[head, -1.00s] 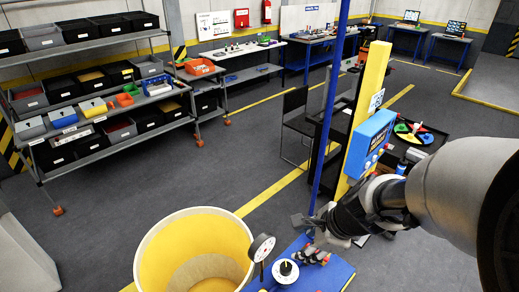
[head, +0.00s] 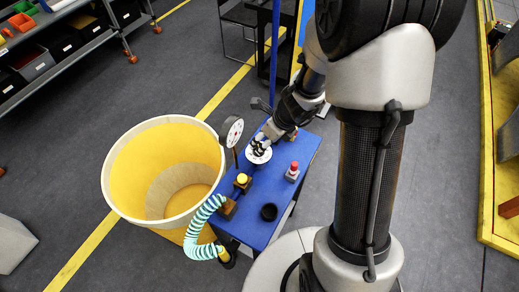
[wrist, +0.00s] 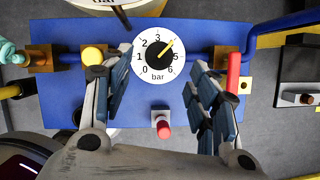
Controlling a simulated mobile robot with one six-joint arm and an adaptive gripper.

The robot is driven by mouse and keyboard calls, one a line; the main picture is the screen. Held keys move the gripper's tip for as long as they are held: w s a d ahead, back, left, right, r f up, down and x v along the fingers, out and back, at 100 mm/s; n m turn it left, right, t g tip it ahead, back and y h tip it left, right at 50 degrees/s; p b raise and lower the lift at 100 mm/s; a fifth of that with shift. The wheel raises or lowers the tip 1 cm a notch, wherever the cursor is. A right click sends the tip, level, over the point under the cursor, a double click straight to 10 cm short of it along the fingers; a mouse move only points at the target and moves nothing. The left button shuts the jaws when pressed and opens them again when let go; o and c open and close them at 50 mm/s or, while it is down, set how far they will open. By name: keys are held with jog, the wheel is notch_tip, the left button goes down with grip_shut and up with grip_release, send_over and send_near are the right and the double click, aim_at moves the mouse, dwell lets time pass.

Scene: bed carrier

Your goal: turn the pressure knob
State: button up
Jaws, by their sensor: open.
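The pressure knob (wrist: 153,55) is a black round knob on a white dial (wrist: 146,70) marked in bar. Its yellow pointer points up and right, above the 5, where the 4 is not readable. In the head view the dial (head: 256,159) lies on the blue bench (head: 247,222), partly covered by my gripper (head: 259,147). In the wrist view my gripper (wrist: 160,84) is open and empty. Its two fingers are left and right of the dial, pointing toward it. I cannot tell whether they touch it.
A pressure gauge (head: 232,131) stands beside the dial, next to a big yellow tub (head: 137,178). A red button (wrist: 163,128), a yellow button (wrist: 93,54) and a red lever (wrist: 233,73) are near my fingers. A striped hose (head: 196,231) hangs at the bench's left.

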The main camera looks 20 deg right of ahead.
aim_at(258, 147)
jog(key=b+x, duration=0.2)
jog(key=x, duration=0.4)
jog(key=shift+w+f+b, duration=0.1)
jog(key=shift+f+b, duration=0.2)
jog(key=shift+b, duration=0.05)
jog(key=c, duration=1.1)
